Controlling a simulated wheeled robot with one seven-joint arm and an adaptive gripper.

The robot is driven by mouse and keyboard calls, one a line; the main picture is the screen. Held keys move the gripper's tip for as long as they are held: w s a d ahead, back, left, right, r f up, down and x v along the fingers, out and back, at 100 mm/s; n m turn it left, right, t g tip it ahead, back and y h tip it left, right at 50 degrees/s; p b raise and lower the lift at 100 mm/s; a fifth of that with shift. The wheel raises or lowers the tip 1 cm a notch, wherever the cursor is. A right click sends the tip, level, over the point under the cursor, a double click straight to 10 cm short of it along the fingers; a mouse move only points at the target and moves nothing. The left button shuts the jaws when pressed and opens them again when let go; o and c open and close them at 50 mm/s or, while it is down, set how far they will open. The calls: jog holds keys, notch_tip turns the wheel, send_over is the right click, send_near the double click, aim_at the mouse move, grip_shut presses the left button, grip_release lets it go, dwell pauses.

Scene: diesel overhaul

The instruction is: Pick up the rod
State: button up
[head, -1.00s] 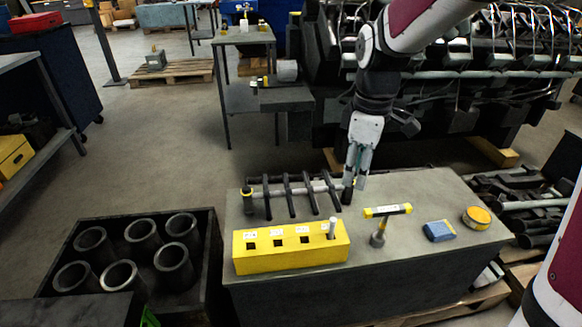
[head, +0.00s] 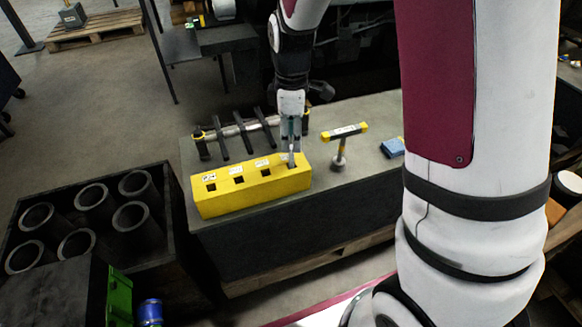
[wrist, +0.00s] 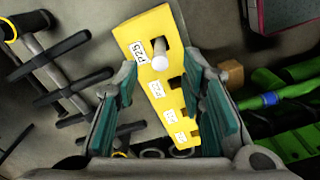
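The rod (head: 291,159) is a thin pale cylinder standing upright in the right-end hole of the yellow block (head: 250,187). In the wrist view, the rod (wrist: 160,62) shows its round white end beside a label that looks like P25. My gripper (head: 291,132) points down just above the rod in the head view. In the wrist view my gripper (wrist: 160,68) is open, with a teal-padded finger on each side and the rod between them in the picture. I see no contact. The rod's lower part is hidden in the block.
A yellow-black T-shaped tool (head: 343,133) stands right of the block. A rack of dark bars (head: 236,131) lies behind it, and a blue pad (head: 393,147) sits farther right. A black crate (head: 172,220) of cylinder sleeves stands left of the bench (head: 262,236).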

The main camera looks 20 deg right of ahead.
aim_at(291, 147)
notch_tip(291, 147, down, 5)
jog(key=shift+b, duration=0.75)
grip_shut()
